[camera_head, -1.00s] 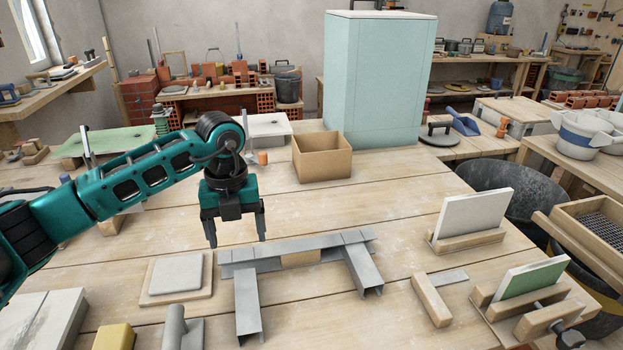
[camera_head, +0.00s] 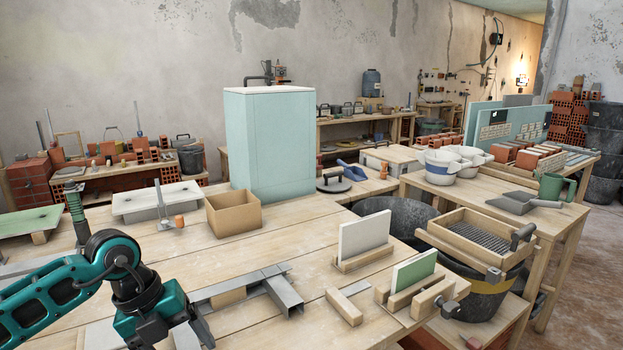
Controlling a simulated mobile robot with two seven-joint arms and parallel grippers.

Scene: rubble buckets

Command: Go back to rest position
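My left arm comes in from the lower left, and my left gripper (camera_head: 182,338) points down over the near left of the wooden table. Its fingertips are cut off or hidden at the bottom edge, so its opening cannot be judged. The grey metal channel frame (camera_head: 262,277) lies on the table just right of the gripper, its left part hidden behind the gripper. My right gripper is not in view.
A cardboard box (camera_head: 233,213) and a tall pale green block (camera_head: 268,145) stand further back. Upright boards in wooden holders, one white (camera_head: 364,236) and one green (camera_head: 412,270), stand on the right. Buckets and a sieve (camera_head: 478,240) lie beyond the table's right edge.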

